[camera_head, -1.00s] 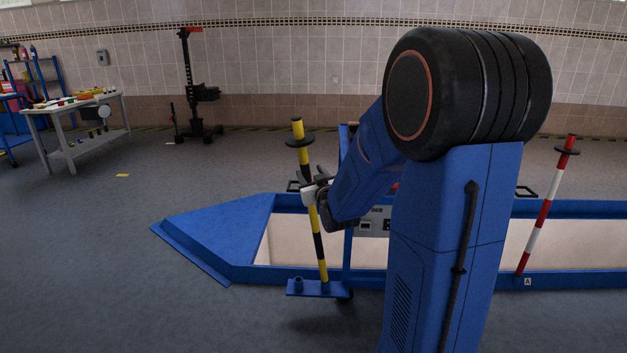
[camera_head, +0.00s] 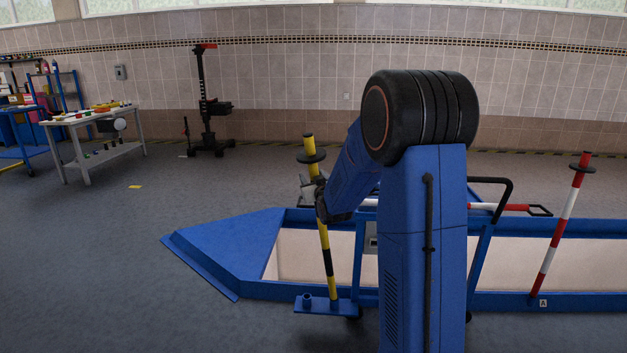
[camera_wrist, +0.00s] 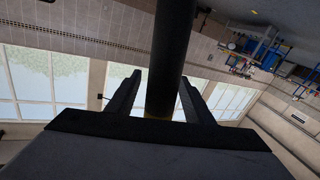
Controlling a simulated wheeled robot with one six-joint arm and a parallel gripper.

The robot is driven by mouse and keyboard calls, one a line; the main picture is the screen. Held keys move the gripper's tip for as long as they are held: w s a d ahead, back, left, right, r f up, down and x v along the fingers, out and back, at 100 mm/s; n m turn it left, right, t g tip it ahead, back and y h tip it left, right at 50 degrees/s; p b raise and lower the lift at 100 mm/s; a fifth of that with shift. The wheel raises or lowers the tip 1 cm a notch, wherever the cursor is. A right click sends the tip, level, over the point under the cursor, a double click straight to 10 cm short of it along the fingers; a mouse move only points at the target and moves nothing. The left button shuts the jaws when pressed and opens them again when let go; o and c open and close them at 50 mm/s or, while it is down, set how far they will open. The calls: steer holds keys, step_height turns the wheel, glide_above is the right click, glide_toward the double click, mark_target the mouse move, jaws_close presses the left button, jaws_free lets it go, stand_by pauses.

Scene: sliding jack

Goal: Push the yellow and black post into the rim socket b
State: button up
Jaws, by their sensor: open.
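The yellow and black post (camera_head: 327,262) stands slightly tilted, its lower end at a small blue bracket (camera_head: 347,306) on the near side of the long blue frame (camera_head: 420,296). It has a black disc near its top. My gripper (camera_head: 315,190) is at the post's upper part, below the disc. In the wrist view a dark section of the post (camera_wrist: 174,50) lies between the two fingers of my gripper (camera_wrist: 160,95), with gaps visible beside it. The jaws are open around it. I cannot make out a mark for rim socket b.
A red and white post (camera_head: 557,232) stands at the right by a label A (camera_head: 543,303). A short blue tube (camera_head: 307,299) stands on the bracket beside the post. A grey table (camera_head: 95,130) and a black jack stand (camera_head: 207,110) are behind.

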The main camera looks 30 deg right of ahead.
jaws_close()
steer(key=shift+r, duration=0.75)
stand_by(1.0)
